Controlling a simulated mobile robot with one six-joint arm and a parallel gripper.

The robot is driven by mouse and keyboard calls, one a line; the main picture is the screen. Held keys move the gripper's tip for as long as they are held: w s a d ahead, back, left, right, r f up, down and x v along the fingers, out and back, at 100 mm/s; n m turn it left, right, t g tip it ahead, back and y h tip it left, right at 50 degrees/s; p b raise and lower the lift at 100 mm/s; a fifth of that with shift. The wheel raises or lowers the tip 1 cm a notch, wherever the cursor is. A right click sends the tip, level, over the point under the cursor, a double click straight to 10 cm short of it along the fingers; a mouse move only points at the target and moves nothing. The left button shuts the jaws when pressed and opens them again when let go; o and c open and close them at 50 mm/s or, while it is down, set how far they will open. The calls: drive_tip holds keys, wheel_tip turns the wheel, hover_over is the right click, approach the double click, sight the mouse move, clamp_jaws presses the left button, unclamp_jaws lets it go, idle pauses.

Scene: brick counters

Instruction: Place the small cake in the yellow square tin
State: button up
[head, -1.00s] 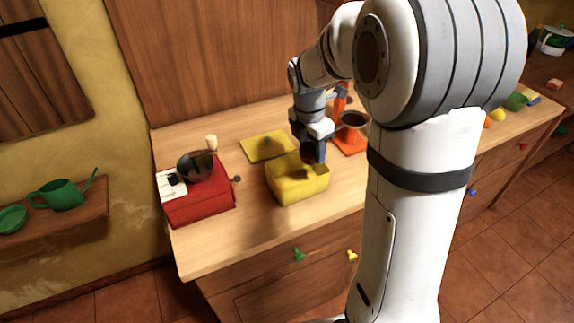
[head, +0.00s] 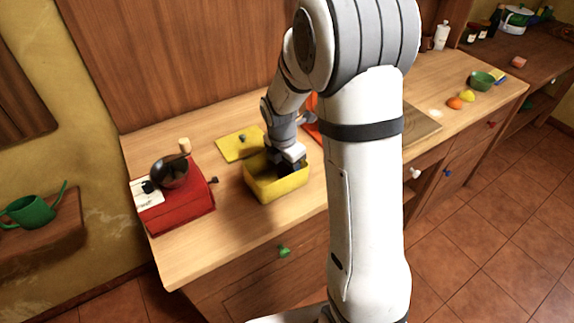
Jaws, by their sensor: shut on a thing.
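The yellow square tin (head: 277,187) stands open on the wooden counter, left of my arm. My gripper (head: 290,168) points down into the tin, its fingers below the level of the far rim. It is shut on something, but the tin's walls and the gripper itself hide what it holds. The small cake cannot be made out. A flat yellow lid (head: 238,146) with a small knob lies on the counter just behind the tin.
A red coffee grinder (head: 182,207) stands left of the tin. An orange-red object (head: 312,127) is partly hidden behind my arm. A green bowl (head: 482,81) and fruit sit at the far right.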

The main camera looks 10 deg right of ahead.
sight(283, 168)
drive_tip(key=shift+s, duration=0.1)
drive_tip(key=o, duration=0.7)
drive_tip(key=shift+f, duration=0.1)
wheel_tip(283, 168, up, 11)
drive_tip(key=a, duration=0.1)
drive_tip(key=s+r+m+t, duration=0.1)
drive_tip(key=s+r+m, duration=0.1)
drive_tip(key=s+m, duration=0.8)
drive_tip(key=s+d+r+m+t+y, duration=0.1)
drive_tip(key=s+r+m, duration=0.1)
drive_tip(key=s+m, duration=0.9)
drive_tip(key=shift+s+d+m, duration=0.15)
drive_tip(key=shift+m, duration=1.25)
drive_tip(key=shift+r, duration=0.1)
